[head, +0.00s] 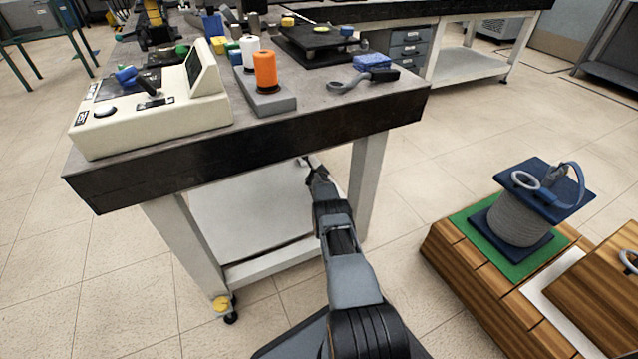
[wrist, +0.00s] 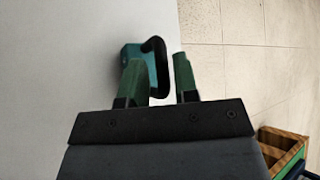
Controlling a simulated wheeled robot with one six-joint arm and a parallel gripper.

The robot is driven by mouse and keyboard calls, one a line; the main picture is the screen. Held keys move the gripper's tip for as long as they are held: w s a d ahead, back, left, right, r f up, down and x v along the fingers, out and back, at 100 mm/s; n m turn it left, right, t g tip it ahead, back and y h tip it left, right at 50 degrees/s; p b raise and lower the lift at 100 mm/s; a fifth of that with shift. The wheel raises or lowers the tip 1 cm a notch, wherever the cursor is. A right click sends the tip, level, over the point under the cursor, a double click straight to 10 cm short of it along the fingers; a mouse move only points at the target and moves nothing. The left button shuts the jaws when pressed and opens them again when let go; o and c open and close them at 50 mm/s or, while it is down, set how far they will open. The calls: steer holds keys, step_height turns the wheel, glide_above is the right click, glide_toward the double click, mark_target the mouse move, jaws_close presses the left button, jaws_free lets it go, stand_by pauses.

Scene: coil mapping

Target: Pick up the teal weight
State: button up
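The teal weight (wrist: 131,58) shows in the wrist view as a teal block with a black loop handle (wrist: 162,68). It is against the pale surface at the left. My gripper (wrist: 160,62) has two green fingers that are apart, so it is open. The handle's loop lies between the fingers; I see no finger closed on it. The left finger covers part of the teal block. In the head view my gripper (head: 312,168) is small and dark, below the table's front edge, and I cannot make out the weight there.
The cluttered table (head: 250,147) stands above and behind my gripper, with a console (head: 150,115) and an orange spool (head: 264,70) on top. Its pale lower shelf (head: 240,215) is beneath. A wooden crate (head: 480,275) with a coil (head: 517,222) stands at right. Open floor lies between.

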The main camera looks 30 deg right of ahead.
steer(key=shift+d, duration=0.1)
jaws_close()
steer(key=shift+s, duration=0.1)
stand_by(0.7)
steer(key=shift+r, duration=0.1)
